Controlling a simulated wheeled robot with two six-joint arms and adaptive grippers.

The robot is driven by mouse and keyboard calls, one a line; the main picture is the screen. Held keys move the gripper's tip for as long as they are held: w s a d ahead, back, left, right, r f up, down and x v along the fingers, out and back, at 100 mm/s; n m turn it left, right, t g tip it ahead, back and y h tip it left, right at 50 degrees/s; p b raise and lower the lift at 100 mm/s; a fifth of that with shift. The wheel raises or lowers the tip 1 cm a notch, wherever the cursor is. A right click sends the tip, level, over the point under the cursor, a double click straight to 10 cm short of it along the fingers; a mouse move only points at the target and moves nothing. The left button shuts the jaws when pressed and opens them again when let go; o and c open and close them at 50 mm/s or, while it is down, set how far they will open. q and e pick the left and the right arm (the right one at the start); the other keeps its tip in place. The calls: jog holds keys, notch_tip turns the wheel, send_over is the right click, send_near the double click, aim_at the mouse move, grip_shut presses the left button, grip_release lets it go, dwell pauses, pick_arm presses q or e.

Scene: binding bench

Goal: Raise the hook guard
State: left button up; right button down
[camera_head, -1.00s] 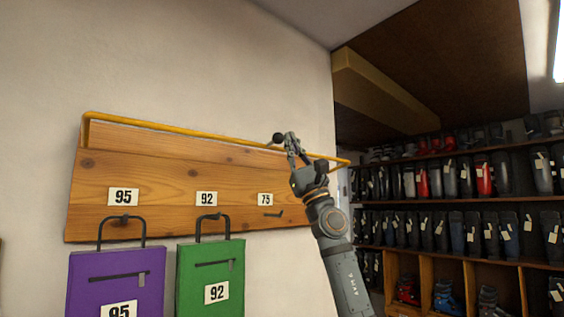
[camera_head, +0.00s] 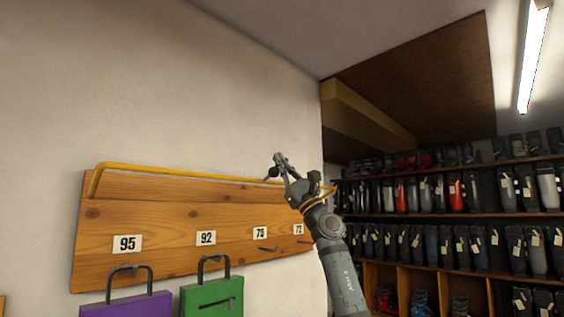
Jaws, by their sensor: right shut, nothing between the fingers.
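The hook guard is a thin yellow bar (camera_head: 185,174) running along the top edge of a wooden hook board (camera_head: 155,212) on the wall. Its bent left end comes down over the board's upper left corner; its right end shows just beyond my right wrist. My right gripper (camera_head: 277,166) is at the bar's right part, shut with nothing between its fingers. A small dark round piece shows beside the fingertips; I cannot tell whether it belongs to the guard, or whether the fingers touch the bar. My left gripper is out of view.
A purple case (camera_head: 127,305) and a green case (camera_head: 212,297) hang under labels 95 and 92. Hooks (camera_head: 268,249) under 75 and 72 are bare. Shelves of boots (camera_head: 440,215) stand at the right. The wall above the board is clear.

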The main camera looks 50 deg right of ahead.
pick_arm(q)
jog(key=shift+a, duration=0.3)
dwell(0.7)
